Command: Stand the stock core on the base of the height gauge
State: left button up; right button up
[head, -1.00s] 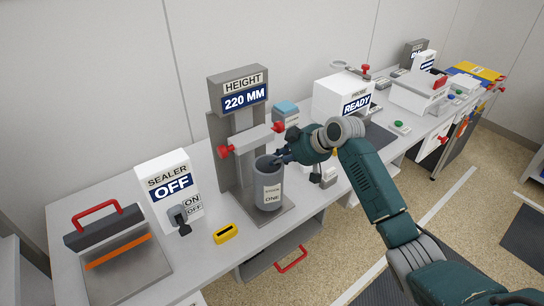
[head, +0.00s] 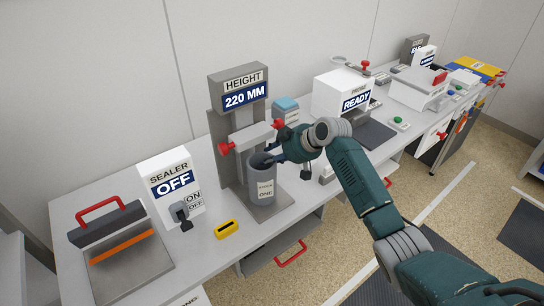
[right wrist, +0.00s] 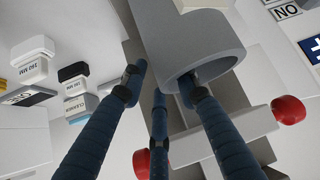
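The stock core (head: 262,186) is a grey open cylinder labelled "STOCK ONE". It looks upright over the base plate (head: 271,211) of the height gauge (head: 237,95); I cannot tell whether its bottom touches the plate. The gauge display reads 220 MM. My right gripper (head: 273,158) is at the core's rim. In the right wrist view, the core (right wrist: 193,42) has one finger inside its mouth and the others of the gripper (right wrist: 163,82) outside, so the gripper appears shut on the wall. My left gripper is not in view.
The gauge's crossbar with red knobs (head: 226,149) is close by the core's top. A yellow object (head: 226,229) and the sealer (head: 170,187) stand left of the gauge. The READY box (head: 340,95) is to the right. A red-handled drawer (head: 290,253) is below.

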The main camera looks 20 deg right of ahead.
jog(key=shift+r, duration=0.1)
jog(key=b+v, duration=0.2)
jog(key=v, duration=1)
